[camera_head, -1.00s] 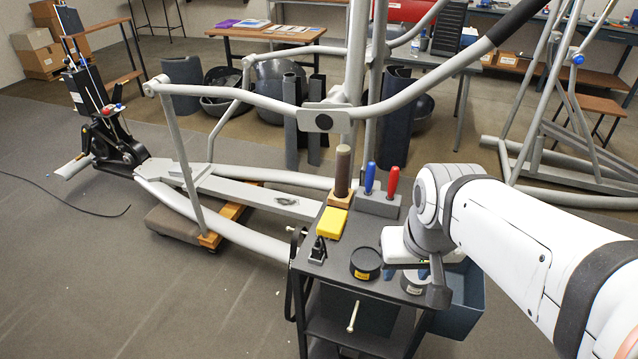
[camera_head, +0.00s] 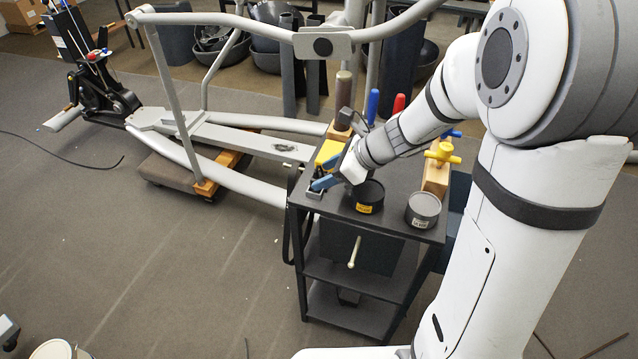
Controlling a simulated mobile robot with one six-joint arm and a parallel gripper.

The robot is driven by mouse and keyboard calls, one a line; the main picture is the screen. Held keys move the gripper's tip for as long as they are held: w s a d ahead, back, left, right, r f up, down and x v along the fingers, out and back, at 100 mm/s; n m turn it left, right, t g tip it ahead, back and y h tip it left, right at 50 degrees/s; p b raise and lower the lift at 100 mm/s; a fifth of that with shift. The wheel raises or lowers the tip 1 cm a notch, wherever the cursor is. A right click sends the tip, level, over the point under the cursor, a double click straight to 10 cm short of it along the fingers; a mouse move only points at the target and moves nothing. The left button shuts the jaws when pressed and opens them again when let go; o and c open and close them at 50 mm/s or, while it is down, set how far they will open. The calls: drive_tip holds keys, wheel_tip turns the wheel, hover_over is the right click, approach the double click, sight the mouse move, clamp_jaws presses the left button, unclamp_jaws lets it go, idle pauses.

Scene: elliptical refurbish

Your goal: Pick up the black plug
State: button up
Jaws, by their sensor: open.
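The small black plug (camera_head: 313,194) is at the left front corner of the dark cart top and is partly hidden by my gripper. My gripper (camera_head: 322,184) has blue fingertips and is open, right at the plug. The fingers overlap the plug in this view; I cannot tell whether they touch it or sit around it. My white arm reaches in from the right over the cart.
On the cart (camera_head: 400,224), a black tin (camera_head: 369,197) stands just right of my gripper, with another tin (camera_head: 423,210) further right. A yellow box (camera_head: 327,152) is behind my gripper.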

sight(318, 177)
drive_tip(key=b+x, duration=0.1)
drive_tip(key=x, duration=0.4)
drive_tip(key=shift+w+a+f, duration=0.15)
drive_tip(key=shift+w+a, duration=0.05)
drive_tip(key=shift+a, duration=0.05)
drive_tip(key=c, duration=1.1)
